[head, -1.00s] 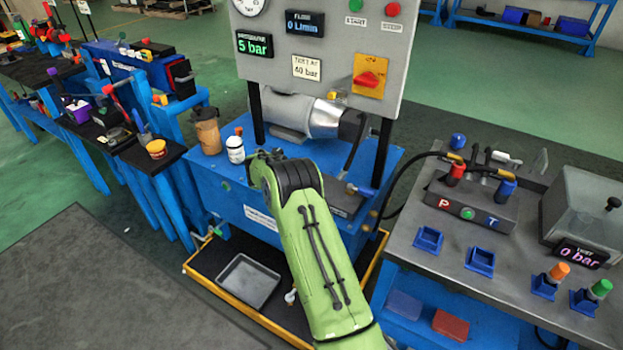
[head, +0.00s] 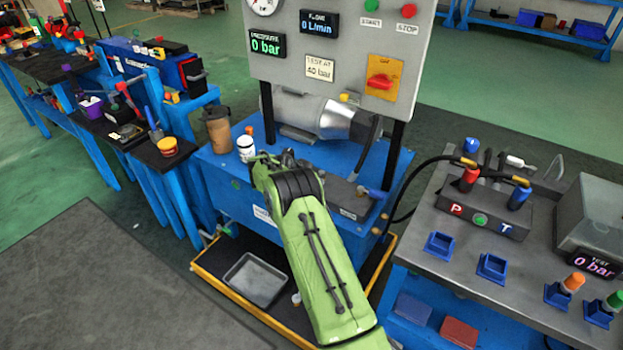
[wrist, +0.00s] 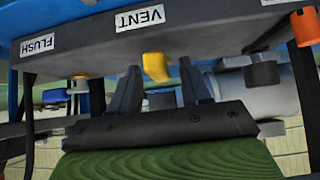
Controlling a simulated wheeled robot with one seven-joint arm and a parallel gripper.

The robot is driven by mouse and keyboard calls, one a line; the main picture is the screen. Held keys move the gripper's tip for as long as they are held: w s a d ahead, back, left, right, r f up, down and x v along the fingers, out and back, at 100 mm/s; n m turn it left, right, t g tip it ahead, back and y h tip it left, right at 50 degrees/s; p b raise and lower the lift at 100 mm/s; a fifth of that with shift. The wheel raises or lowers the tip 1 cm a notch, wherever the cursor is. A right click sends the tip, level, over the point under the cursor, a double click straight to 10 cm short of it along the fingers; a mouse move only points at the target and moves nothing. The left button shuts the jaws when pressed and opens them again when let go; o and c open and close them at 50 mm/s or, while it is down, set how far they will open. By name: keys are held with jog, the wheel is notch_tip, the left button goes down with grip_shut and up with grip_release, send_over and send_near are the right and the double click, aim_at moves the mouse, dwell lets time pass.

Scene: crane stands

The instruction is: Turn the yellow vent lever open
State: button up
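The yellow vent lever (wrist: 156,66) shows in the wrist view, just below the white VENT label (wrist: 140,18) on a dark grey block (wrist: 220,28). My gripper (wrist: 158,84) is open, with one dark finger on each side of the lever. Gaps show between the lever and both fingers, though I cannot tell how deep it sits between them. In the head view my green arm reaches down to the blue bench, and the gripper and the yellow lever are hidden behind it. The pressure display (head: 266,45) reads 0 bar.
A blue handle (wrist: 55,96) sits left of the lever below the FLUSH label (wrist: 38,43); an orange cap (wrist: 305,27) is at right. A brown cup (head: 217,130) and a white bottle (head: 246,147) stand near my arm. A gauge panel (head: 340,75) rises behind.

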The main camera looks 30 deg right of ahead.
jog(key=shift+r, duration=0.15)
jog(key=shift+a+r, duration=0.1)
jog(key=shift+r, duration=0.05)
jog(key=p+v, duration=0.3)
jog(key=v, duration=1.2)
jog(key=shift+a+p, duration=0.2)
jog(key=shift+p, duration=0.1)
jog(key=shift+r, duration=0.1)
jog(key=s+a+r+n+t+y+p, duration=0.1)
jog(key=s+a+r+n+y+p, duration=0.2)
jog(key=s+r, duration=0.6)
jog(key=s+a+r+n+t+y+p, duration=0.1)
jog(key=s+a+r+n+p, duration=0.3)
jog(key=r, duration=0.8)
jog(key=s+a+r+n+y+p, duration=0.2)
jog(key=s+a, duration=0.3)
jog(key=s, duration=0.6)
jog(key=s+a+r+n+y+p, duration=0.2)
jog(key=s+a+r+n+p, duration=0.1)
jog(key=s, duration=0.8)
jog(key=shift+s+a+n, duration=0.3)
jog(key=shift+a+n, duration=0.4)
jog(key=shift+a, duration=0.3)
